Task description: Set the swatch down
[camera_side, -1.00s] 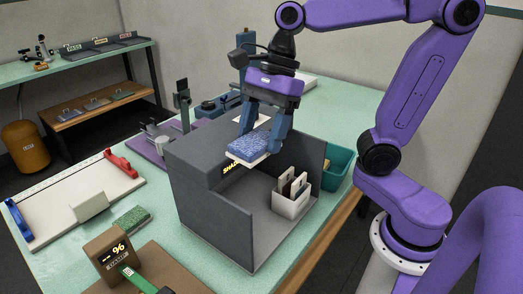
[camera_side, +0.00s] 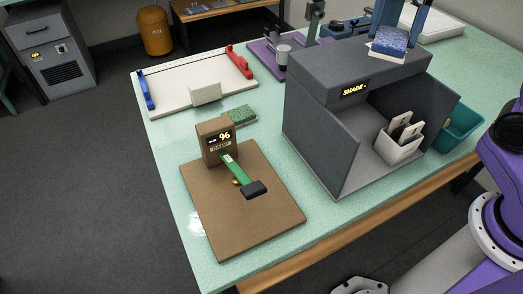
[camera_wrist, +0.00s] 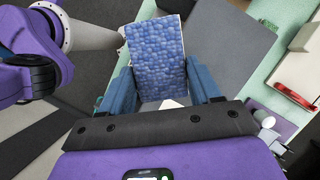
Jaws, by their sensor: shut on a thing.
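The swatch (camera_side: 390,42) is a blue patterned tufted piece with a pale edge and underside. In the side view it shows at the top, over the upper part of the grey shade box (camera_side: 305,110). My gripper (camera_side: 399,25) is shut on it; only the fingers show there, cut off by the top edge. In the wrist view the swatch (camera_wrist: 157,55) lies between my two blue fingers (camera_wrist: 166,90) and reaches out beyond them. The box has an open front and a lit "SHADE" sign. I cannot tell whether the swatch touches the box.
A white holder with cards (camera_side: 399,148) stands inside the box. A teal bin (camera_side: 465,128) is at its right.

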